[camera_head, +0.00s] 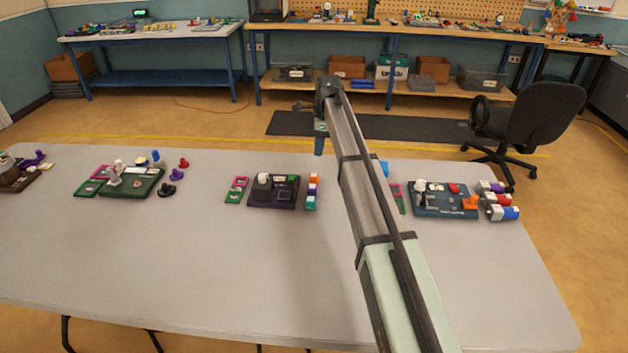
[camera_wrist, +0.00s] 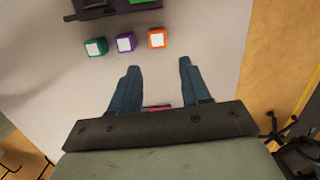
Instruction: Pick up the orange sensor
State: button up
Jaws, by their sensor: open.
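The orange sensor (camera_wrist: 157,38) is a small orange cube with a white top face. In the wrist view it is the rightmost of a row of three cubes, just beyond my fingertips. In the head view the orange sensor (camera_head: 313,178) is at the far end of the row, right of the dark middle board. My gripper (camera_wrist: 158,66) is open and empty, with blue fingers. In the head view my gripper (camera_head: 319,146) hangs near the table's far edge, its fingers seen partly edge-on. It is apart from the sensor.
A purple cube (camera_wrist: 124,42) and a green-teal cube (camera_wrist: 96,47) stand beside the sensor. The dark board (camera_head: 273,193) lies close by. A blue board (camera_head: 440,200) with parts is to the right. The table's front area (camera_head: 200,270) is clear.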

aim_at(314, 175)
jog(key=shift+m, duration=0.3)
jog(key=f, duration=0.4)
jog(key=a+f, duration=0.1)
jog(key=f, duration=0.8)
jog(key=shift+s+a+f, duration=0.15)
jog(key=shift+a+f, duration=0.1)
jog(key=shift+a, duration=0.05)
jog(key=shift+c, duration=0.4)
jog(key=c, duration=0.6)
